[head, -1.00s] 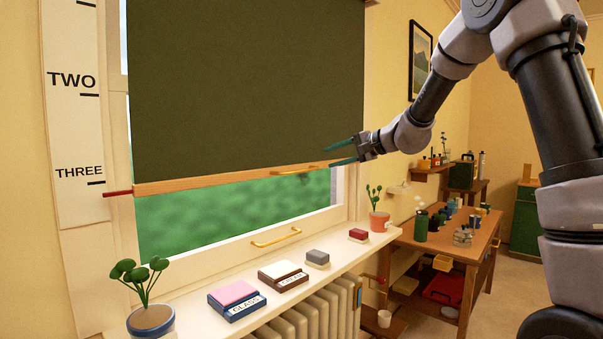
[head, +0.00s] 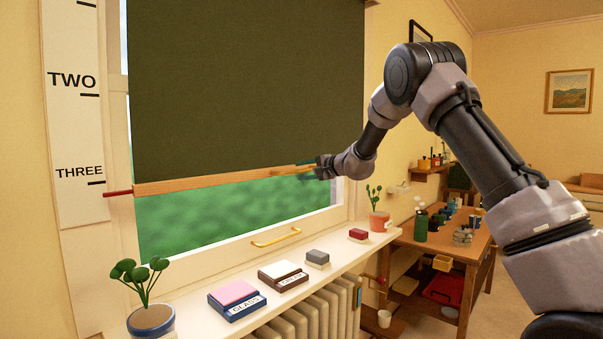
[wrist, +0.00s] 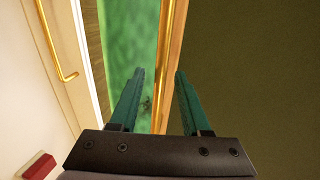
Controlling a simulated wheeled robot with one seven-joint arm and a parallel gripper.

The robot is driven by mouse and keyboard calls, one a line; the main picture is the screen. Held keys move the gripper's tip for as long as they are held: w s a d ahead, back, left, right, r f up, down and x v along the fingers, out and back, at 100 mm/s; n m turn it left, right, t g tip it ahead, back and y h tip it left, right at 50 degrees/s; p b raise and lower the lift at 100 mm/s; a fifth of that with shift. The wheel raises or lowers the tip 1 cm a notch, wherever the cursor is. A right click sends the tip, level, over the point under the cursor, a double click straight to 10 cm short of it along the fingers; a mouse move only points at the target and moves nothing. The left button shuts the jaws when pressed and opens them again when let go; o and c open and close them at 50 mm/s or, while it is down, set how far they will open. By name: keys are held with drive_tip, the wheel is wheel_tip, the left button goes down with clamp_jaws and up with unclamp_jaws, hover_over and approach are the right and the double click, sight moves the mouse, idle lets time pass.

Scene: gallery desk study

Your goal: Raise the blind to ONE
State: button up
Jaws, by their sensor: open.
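The dark green blind (head: 245,85) covers most of the window. Its wooden bottom bar (head: 200,182) has a red pointer (head: 118,193) at the left end, slightly below the THREE mark on the white scale (head: 75,135). TWO shows above; a ONE label is not in view. My gripper (head: 304,167) is open at the bar's right part, by the brass handle (head: 283,173), which it partly hides. In the wrist view, the fingers of my gripper (wrist: 158,76) stand either side of the handle (wrist: 167,50), apart from it; depth is hard to tell.
The window frame has a fixed brass handle (head: 275,238) below the blind. The sill (head: 345,252) holds two plants, books and small blocks, with a radiator (head: 310,315) beneath. A cluttered wooden table (head: 455,245) stands to the right.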

drive_tip(key=shift+w+a+f, duration=0.1)
drive_tip(key=shift+w+a, duration=0.2)
clamp_jaws()
idle(1.3)
